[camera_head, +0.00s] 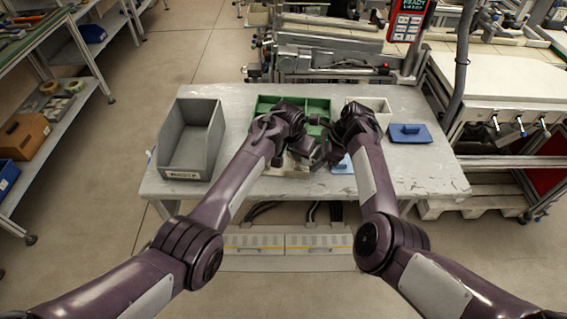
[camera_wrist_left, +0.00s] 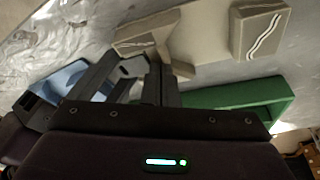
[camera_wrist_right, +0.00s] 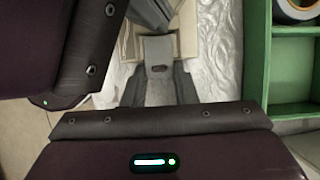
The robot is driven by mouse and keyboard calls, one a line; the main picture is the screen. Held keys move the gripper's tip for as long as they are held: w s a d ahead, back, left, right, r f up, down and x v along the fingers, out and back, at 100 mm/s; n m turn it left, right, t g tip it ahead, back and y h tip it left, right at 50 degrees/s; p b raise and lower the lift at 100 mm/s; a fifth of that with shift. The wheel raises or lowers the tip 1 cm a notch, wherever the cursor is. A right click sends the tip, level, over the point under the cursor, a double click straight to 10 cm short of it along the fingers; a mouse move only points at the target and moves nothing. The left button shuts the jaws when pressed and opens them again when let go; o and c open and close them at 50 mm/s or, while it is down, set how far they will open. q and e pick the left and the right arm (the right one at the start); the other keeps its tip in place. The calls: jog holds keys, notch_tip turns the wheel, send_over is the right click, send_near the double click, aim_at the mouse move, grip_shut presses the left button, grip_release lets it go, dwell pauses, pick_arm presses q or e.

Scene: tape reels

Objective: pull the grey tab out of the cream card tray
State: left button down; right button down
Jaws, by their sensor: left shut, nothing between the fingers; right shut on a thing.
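The cream card tray (camera_wrist_right: 190,32) lies on the table, and part of it shows in the head view (camera_head: 291,169) below my grippers. The grey tab (camera_wrist_right: 158,72), with a dark slot, sits between the fingers of my right gripper (camera_wrist_right: 158,92), which is shut on it. The tab's far end is at the cream tray; I cannot tell how much is inside. My left gripper (camera_wrist_left: 159,82) is shut and empty, close beside the right gripper. Its dark fingers reach over the tray at the top of the right wrist view. The arms hide much of the tray in the head view.
A green divided tray (camera_head: 262,104) stands behind the grippers, with a tape reel (camera_wrist_right: 295,8) in it. A grey bin (camera_head: 187,160) stands left. A blue block (camera_head: 410,134) lies right. A pale blue piece (camera_head: 343,167) is just right of the grippers.

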pick_arm(q)
jog(key=shift+s+a+f, duration=0.1)
jog(key=shift+s+f, duration=0.1)
jog(key=shift+f, duration=0.15)
pick_arm(e)
jog(key=shift+r, duration=0.15)
pick_arm(q)
jog(key=shift+s+f, duration=0.1)
pick_arm(e)
jog(key=shift+r, duration=2.35)
pick_arm(q)
jog(key=shift+w+r, duration=0.2)
jog(key=shift+r, duration=0.8)
jog(key=shift+w+r, duration=0.1)
jog(key=shift+r, duration=2.7)
